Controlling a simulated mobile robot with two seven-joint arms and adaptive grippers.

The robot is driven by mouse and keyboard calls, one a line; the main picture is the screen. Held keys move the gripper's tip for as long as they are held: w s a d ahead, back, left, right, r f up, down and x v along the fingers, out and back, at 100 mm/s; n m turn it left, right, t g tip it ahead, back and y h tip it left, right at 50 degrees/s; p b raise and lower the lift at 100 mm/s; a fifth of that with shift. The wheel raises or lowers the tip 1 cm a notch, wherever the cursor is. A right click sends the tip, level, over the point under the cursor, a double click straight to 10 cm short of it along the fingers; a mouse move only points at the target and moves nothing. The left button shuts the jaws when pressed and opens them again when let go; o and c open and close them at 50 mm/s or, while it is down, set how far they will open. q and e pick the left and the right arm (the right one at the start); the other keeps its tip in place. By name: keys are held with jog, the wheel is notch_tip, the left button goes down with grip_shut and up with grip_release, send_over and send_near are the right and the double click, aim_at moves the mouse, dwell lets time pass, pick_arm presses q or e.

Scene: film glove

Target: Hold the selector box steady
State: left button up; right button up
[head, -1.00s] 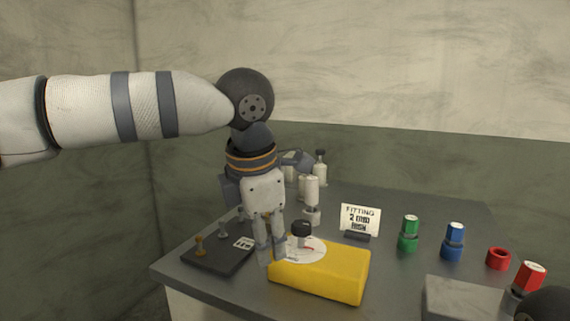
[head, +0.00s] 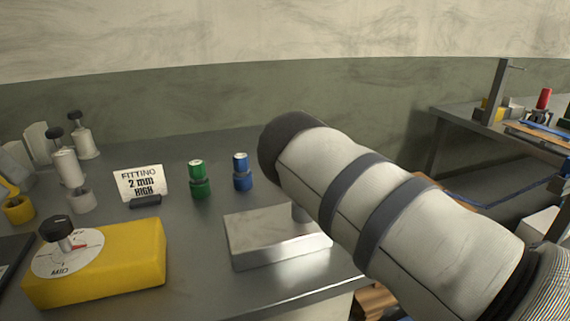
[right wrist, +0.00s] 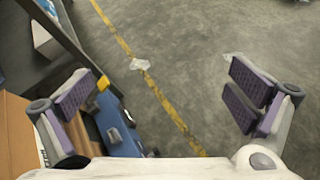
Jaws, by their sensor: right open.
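The selector box, a yellow block (head: 125,270), sits on the grey bench at the lower left of the head view. It carries a white dial plate (head: 60,258) marked MID, with a dark knob (head: 57,229) and a red pointer. No gripper touches the visible part of the box. My left gripper is out of the head view. My right arm crosses the head view from the lower right, and its gripper is out of that view. In the right wrist view my right gripper (right wrist: 160,110) is open and empty, with the concrete floor behind its fingers.
A sign (head: 140,184) reads "FITTING 2 mm HIGH". A green fitting (head: 200,182), a blue fitting (head: 242,173) and a grey metal block (head: 275,238) stand on the bench (head: 200,295). Pale fittings stand at left. Another bench (head: 490,130) is at right.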

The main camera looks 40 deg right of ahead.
jog(key=s+d+r+n+g+h, duration=0.15)
jog(key=d+r, duration=0.25)
jog(key=r, duration=0.6)
jog(key=d+r+g+h, duration=0.2)
jog(key=d+r+h, duration=0.1)
jog(key=r, duration=0.6)
notch_tip(320, 180, up, 23)
jog(key=a+g+h, duration=0.1)
jog(key=g+h, duration=0.2)
jog(key=g, duration=0.2)
jog(key=w+d+f+n+t+h, duration=0.1)
jog(key=w+d+f+n+t, duration=0.15)
jog(key=w+f, duration=0.45)
jog(key=w+d+f+n+t+h, duration=0.1)
jog(key=w+f+t+h, duration=0.2)
jog(key=w, duration=0.6)
jog(key=w+a+f+t+y, duration=0.1)
jog(key=w+a+f+t, duration=0.1)
jog(key=w+a+f, duration=0.4)
jog(key=w+a+f+t+y, duration=0.2)
jog(key=w+a+f, duration=0.1)
jog(key=w, duration=0.6)
jog(key=n+t+y, duration=0.3)
jog(key=t+y, duration=0.4)
jog(key=y, duration=1)
send_over(130, 239)
jog(key=shift+f, duration=0.5)
notch_tip(130, 239, down, 12)
jog(key=shift+r, duration=0.25)
jog(key=c, duration=1.7)
